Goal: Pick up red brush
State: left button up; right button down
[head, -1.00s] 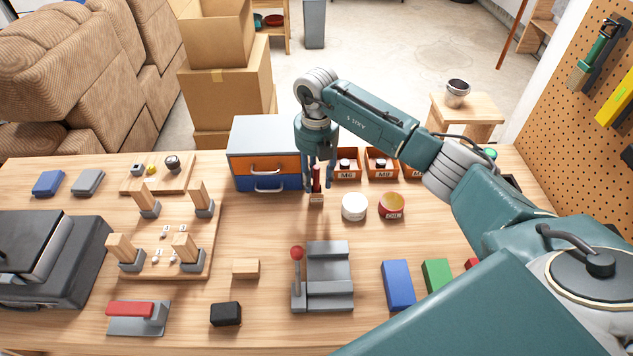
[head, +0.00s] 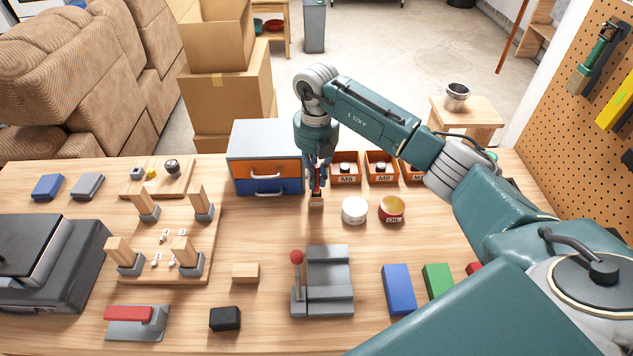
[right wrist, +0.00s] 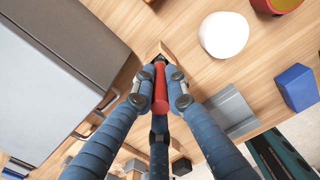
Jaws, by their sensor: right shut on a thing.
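The red brush (head: 317,182) stands upright on the table, right of the drawer box, with a pale brown lower end touching or just above the wood. My right gripper (head: 317,174) comes down over it from above and is shut on its red handle. In the right wrist view the red handle (right wrist: 160,92) sits between the blue fingers (right wrist: 160,84). The fingers hide part of the handle. My left gripper is not in view.
A drawer box (head: 265,142) stands close left of the gripper, orange bins (head: 346,168) right behind it. A white jar (head: 354,209) and a red can (head: 391,208) are to the right. A grey lever fixture (head: 328,280) stands in front; bare table lies between.

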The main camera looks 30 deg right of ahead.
notch_tip(320, 180, up, 12)
jog(key=shift+w+f+b, duration=0.1)
jog(key=shift+f+b, duration=0.05)
jog(key=shift+b, duration=0.95)
notch_tip(320, 180, up, 7)
jog(key=shift+f+p, duration=0.15)
jog(key=shift+p, duration=0.2)
